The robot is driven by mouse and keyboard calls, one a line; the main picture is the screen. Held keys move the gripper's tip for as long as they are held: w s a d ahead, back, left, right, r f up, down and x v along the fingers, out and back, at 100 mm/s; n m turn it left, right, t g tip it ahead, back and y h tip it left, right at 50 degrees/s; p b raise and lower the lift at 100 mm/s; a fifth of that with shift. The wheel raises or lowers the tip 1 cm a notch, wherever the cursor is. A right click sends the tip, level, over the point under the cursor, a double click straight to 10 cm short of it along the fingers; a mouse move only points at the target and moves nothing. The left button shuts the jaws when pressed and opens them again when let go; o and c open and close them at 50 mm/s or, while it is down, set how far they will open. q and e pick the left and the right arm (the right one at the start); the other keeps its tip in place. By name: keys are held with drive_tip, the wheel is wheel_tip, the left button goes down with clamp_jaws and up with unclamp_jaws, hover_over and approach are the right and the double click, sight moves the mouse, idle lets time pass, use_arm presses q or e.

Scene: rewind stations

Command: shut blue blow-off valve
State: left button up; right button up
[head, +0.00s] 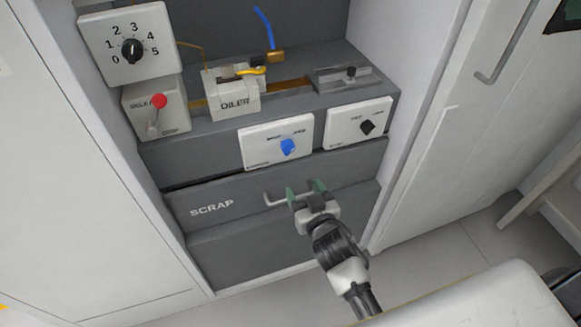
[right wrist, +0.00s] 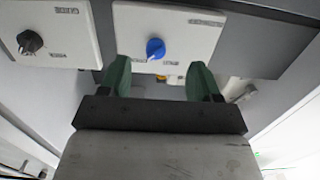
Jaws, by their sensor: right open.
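The blue blow-off valve knob (head: 287,147) sits on a white plate (head: 262,154) on the front of the dark grey station. It also shows in the right wrist view (right wrist: 155,49), roughly centred between my fingers but beyond their tips. My right gripper (head: 305,189) is open and empty. In the head view it is below the knob, in front of the SCRAP drawer, apart from the knob. The plate's labels are too small to read surely. My left gripper is not in view.
A second plate with a black knob (head: 367,127) is just right of the blue one. The SCRAP drawer's handle (head: 282,199) is close beside my right gripper. Above are the OILER block (head: 233,102), a red-tipped lever (head: 158,101) and a numbered dial (head: 131,50). White panels flank the bay.

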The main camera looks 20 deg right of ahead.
sight(290, 153)
drive_tip(key=shift+t, duration=0.4)
drive_tip(key=w+r, duration=0.1)
drive_tip(key=w, duration=0.2)
drive_tip(key=w+r, duration=0.1)
drive_tip(key=w, duration=0.3)
drive_tip(key=w+r, duration=0.1)
drive_tip(key=w, duration=0.2)
drive_tip(key=shift+w+a, duration=0.1)
drive_tip(key=shift+w, duration=0.3)
drive_tip(key=c, duration=0.9)
